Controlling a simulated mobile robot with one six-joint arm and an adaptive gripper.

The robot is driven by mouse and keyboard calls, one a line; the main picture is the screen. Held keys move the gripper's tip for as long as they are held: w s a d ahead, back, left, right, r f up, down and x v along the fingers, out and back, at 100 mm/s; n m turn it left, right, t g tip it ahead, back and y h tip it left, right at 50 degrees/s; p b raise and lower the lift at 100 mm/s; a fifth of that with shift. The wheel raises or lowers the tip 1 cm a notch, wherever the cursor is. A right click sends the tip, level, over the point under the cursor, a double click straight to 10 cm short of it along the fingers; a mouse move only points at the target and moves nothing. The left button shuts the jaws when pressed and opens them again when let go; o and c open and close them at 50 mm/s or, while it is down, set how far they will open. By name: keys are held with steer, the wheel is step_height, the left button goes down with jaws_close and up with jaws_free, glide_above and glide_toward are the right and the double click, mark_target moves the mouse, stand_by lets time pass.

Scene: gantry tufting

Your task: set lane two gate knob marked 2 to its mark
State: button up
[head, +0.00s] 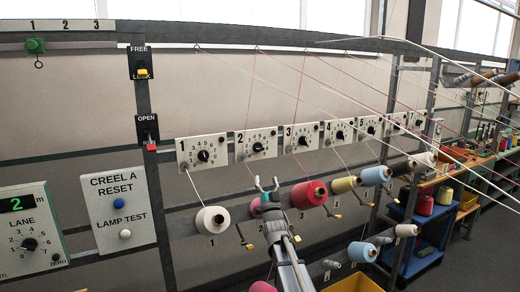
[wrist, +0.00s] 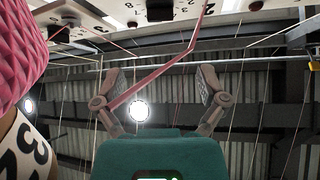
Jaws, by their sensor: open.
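The lane two gate panel (head: 256,143) is a white plate marked 2 on the rail, with a ring of numbers. Its black knob (head: 258,147) sits at the middle; its pointer is too small to read. My gripper (head: 266,184) is below this plate, apart from it, with its fingers pointing up. In the wrist view my gripper (wrist: 160,78) is open and its fingers are spread. A pink yarn (wrist: 165,68) crosses the view between the fingers; I cannot tell whether it touches them.
A red cone (head: 308,195) stands just right of my gripper, and a white cone (head: 212,219) to the left. Yarns run across the rack. A lane readout (head: 30,230) shows 2. A yellow bin (head: 352,284) is at the bottom.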

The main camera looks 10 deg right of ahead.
mark_target(261, 149)
steer(key=shift+w+r, duration=0.1)
steer(key=p+x, duration=0.9)
steer(key=x, duration=0.4)
steer(key=shift+w+r, duration=0.15)
steer(key=shift+w, duration=0.05)
stand_by(0.3)
steer(key=c, duration=1)
steer(key=shift+d, duration=0.1)
steer(key=shift+c, duration=0.8)
